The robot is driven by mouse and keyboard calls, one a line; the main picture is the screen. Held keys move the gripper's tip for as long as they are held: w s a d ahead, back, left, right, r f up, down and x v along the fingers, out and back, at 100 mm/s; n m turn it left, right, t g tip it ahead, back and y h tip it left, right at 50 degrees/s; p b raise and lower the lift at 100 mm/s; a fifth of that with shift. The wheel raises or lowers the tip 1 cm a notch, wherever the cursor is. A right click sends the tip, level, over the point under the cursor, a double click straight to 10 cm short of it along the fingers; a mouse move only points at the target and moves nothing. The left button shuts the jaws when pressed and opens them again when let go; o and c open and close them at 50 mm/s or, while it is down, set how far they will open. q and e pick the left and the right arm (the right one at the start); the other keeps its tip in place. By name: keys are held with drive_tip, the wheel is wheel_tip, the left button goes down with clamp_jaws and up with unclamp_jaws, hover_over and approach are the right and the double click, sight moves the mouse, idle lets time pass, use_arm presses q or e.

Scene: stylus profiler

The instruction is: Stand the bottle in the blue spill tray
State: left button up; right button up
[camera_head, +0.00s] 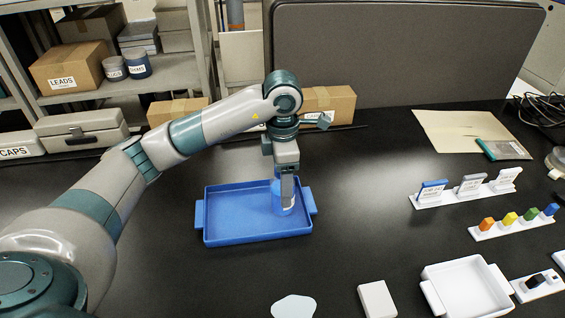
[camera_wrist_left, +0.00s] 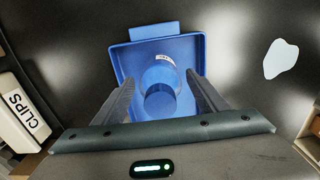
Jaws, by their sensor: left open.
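The blue spill tray (camera_head: 240,230) lies flat on the black bench, with a handle at each end; it also shows in the left wrist view (camera_wrist_left: 190,45). The blue bottle (camera_head: 280,205), with a white label, stands apparently upright inside the tray, towards its right end. The left wrist view shows the bottle (camera_wrist_left: 160,75) from above. My left gripper (camera_head: 287,188) points down over the bottle, its arm reaching in from the left. Its open fingers (camera_wrist_left: 160,82) are on either side of the bottle, with gaps showing. They hide part of the bottle in the head view. My right gripper is in neither view.
A white tray (camera_head: 466,289), a white block (camera_head: 377,299) and a pale flat patch (camera_head: 294,306) lie front right. Racks of cards (camera_head: 467,190) and coloured pieces (camera_head: 513,221) stand at right. A dark grey panel (camera_head: 400,55) rises behind. The bench between is clear.

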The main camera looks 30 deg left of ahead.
use_arm(q)
drive_tip(key=shift+r+b, duration=0.7)
drive_tip(key=shift+r, duration=3.15)
